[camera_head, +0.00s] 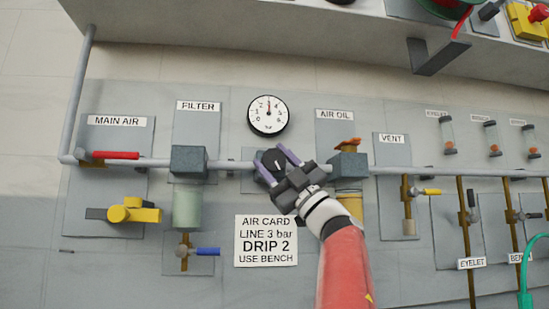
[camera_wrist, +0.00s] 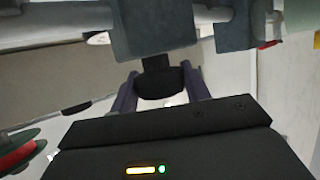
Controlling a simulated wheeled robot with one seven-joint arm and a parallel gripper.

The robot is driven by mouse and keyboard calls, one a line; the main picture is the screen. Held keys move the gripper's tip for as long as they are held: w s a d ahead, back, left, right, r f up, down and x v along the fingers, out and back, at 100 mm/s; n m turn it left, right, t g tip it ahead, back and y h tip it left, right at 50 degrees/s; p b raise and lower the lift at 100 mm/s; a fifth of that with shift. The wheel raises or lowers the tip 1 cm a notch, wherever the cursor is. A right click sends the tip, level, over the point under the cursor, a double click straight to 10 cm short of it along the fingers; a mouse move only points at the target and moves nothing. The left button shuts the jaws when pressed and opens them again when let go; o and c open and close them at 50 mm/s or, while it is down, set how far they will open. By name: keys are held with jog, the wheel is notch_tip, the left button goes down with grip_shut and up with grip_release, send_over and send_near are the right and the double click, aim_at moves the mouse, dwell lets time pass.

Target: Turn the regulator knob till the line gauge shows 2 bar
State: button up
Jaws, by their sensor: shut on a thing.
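The black regulator knob (camera_head: 276,166) sits on the pipe between the filter and air oil units. My gripper (camera_head: 272,160) has its purple fingers on either side of the knob and is shut on it. In the wrist view the knob (camera_wrist: 161,84) lies between the two fingers of my gripper (camera_wrist: 160,92). The line gauge (camera_head: 268,115) is a round white dial above the knob. Its needle points about straight up, near 3, though the small marks are hard to read exactly.
A card (camera_head: 266,241) below reads LINE 3 bar, DRIP 2. The filter block (camera_head: 188,161) and air oil block (camera_head: 348,166) flank the knob closely. A red main air lever (camera_head: 115,155) and a yellow valve (camera_head: 134,211) are at left. A grey shelf overhangs above.

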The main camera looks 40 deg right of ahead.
jog(key=shift+n+g, duration=0.3)
jog(key=shift+n, duration=0.1)
jog(key=o, duration=1)
jog(key=shift+b+v, duration=1.5)
jog(key=shift+v, duration=2.35)
